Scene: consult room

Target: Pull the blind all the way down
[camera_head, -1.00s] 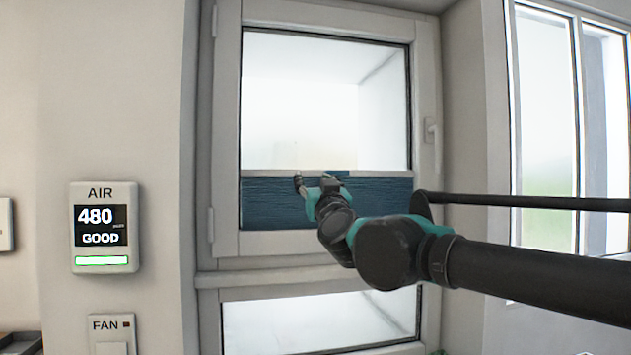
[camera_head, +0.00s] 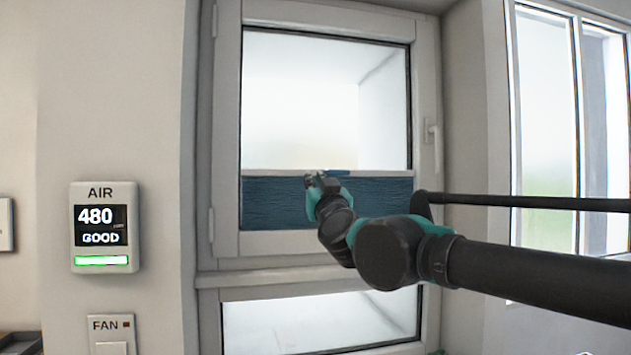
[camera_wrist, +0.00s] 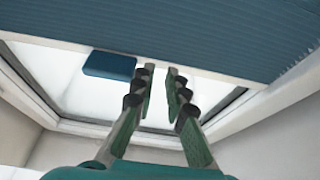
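The dark blue pleated blind (camera_head: 375,203) covers the lower part of the upper window pane, with its pale rail (camera_head: 385,173) along its top edge. The pane above is bare. In the wrist view, the blind (camera_wrist: 200,25) fills the top, bordered by the pale rail (camera_wrist: 215,75). A small blue tab (camera_wrist: 110,65) sticks out from the rail, left of my fingers. My gripper (camera_wrist: 161,72) has its fingertips at the rail, with a narrow gap between them. The tab is beside the fingers, not between them. Whether the fingertips touch the rail is unclear.
The window frame (camera_head: 226,130) surrounds the pane, with a handle (camera_head: 432,133) on its right side. An air monitor (camera_head: 102,228) and a fan switch (camera_head: 111,335) are on the left wall. Another window (camera_head: 548,130) is at the right.

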